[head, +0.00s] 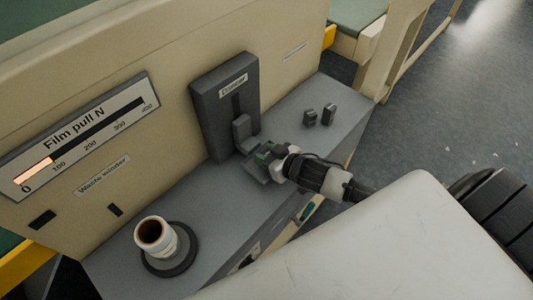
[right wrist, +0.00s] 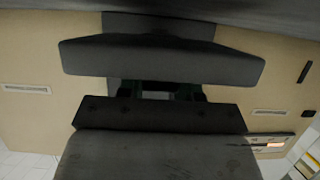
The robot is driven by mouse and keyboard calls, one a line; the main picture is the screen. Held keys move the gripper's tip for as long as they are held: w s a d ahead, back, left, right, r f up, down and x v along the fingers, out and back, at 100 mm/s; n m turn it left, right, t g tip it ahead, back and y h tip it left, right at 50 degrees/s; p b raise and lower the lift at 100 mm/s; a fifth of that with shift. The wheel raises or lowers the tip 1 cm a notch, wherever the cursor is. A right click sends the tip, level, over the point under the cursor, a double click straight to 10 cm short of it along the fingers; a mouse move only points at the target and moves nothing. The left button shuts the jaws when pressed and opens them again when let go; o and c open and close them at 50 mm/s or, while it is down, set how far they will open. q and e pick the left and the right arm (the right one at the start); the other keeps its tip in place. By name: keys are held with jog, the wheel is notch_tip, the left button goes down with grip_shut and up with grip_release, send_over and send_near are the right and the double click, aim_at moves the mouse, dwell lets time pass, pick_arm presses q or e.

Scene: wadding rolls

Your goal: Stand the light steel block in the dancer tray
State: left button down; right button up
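The dancer is a dark upright panel (head: 225,105) with a slot. A small grey upright piece (head: 241,128) stands at its foot; I cannot tell whether it is the tray's back or a block. My right gripper (head: 262,156), with green parts, is close in front of it, over a flat grey plate. In the right wrist view, a wide dark piece (right wrist: 160,60) lies beyond the green finger parts; its identity and any grasp are unclear. Two small dark blocks stand on the counter, a wider one (head: 310,118) and a slimmer one (head: 328,114). My left gripper is out of view.
The grey counter (head: 215,205) has free room between the dancer and a film roll (head: 156,238) on a round dark base (head: 182,262). A Film pull gauge (head: 85,135) is on the beige wall, its lit bar near the low end.

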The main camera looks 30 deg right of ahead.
jog(key=o, duration=0.4)
jog(key=v, duration=1.2)
jog(key=shift+r, duration=0.1)
